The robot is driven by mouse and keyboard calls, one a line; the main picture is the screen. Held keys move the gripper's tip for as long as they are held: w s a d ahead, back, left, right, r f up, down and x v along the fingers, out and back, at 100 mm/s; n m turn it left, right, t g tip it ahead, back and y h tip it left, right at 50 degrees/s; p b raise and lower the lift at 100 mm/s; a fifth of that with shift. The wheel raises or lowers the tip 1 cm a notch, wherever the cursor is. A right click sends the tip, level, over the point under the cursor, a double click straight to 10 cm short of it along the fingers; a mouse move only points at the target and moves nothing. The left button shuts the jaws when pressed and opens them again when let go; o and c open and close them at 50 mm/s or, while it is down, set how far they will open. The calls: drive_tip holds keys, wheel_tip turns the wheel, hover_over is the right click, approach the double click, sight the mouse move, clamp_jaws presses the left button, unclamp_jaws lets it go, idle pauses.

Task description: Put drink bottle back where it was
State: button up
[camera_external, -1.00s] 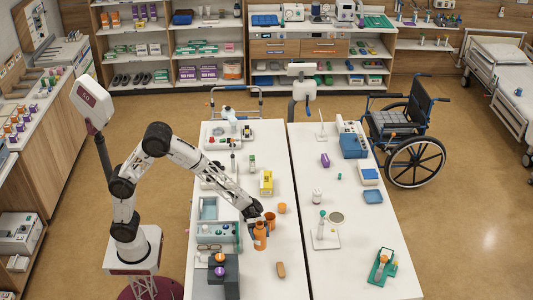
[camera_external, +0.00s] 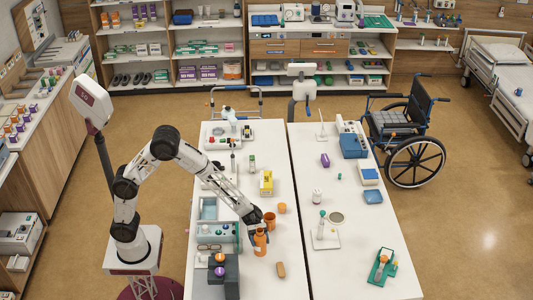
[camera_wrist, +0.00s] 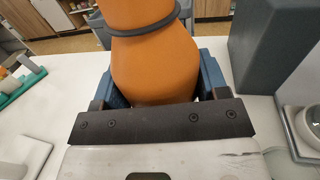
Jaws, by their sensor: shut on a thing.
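The orange drink bottle (camera_external: 260,244) is upright at the near part of the left white table (camera_external: 258,285). My gripper (camera_external: 258,233) is shut on it. In the wrist view the bottle (camera_wrist: 155,62) fills the upper middle, with a dark band around its narrower part. The blue fingers of my gripper (camera_wrist: 160,85) stand on both sides of its body. The bottle's base is hidden behind the gripper in the wrist view. I cannot tell whether the base touches the table.
Two orange cups (camera_external: 270,219) (camera_external: 282,208) stand just behind the bottle. A brown oblong object (camera_external: 281,270) lies to its near right. A dark grey block (camera_external: 223,276) with round items stands to the near left. A yellow box (camera_external: 266,182) is farther back.

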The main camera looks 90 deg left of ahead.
sight(260, 247)
drive_tip(key=shift+f, duration=2.3)
drive_tip(key=o, duration=1.1)
drive_tip(key=shift+f, duration=0.15)
drive_tip(key=shift+s+a, duration=0.25)
drive_tip(key=shift+a, duration=1)
drive_tip(key=shift+s+a, duration=0.25)
drive_tip(key=shift+a, duration=0.95)
